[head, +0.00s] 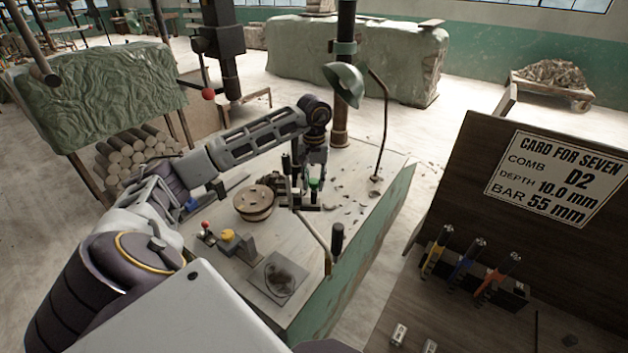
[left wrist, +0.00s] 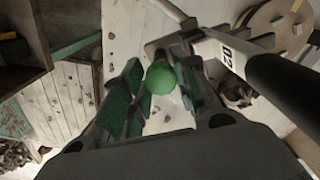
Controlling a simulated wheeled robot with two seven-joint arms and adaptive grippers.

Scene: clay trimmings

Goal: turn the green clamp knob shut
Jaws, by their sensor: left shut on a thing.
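The green clamp knob (head: 314,184) stands on a fixture at the far part of the worktable, beside a round wooden-looking disc (head: 255,202). My left gripper (head: 314,172) reaches down over the knob from above. In the left wrist view the knob (left wrist: 161,78) shows as a green ball between the two green-padded fingers of the left gripper (left wrist: 160,92), which is shut on it. The knob's lower part and the clamp under it are mostly hidden. A bar marked "02" with a black grip (left wrist: 285,88) passes close to the right finger. My right gripper is not in view.
A green lamp (head: 345,84) and a dark post stand behind the gripper. A lever with a black grip (head: 337,238) rises in front. A yellow button and red-knobbed lever (head: 206,229) are nearer left. A card board (head: 555,178) and coloured tools stand at right.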

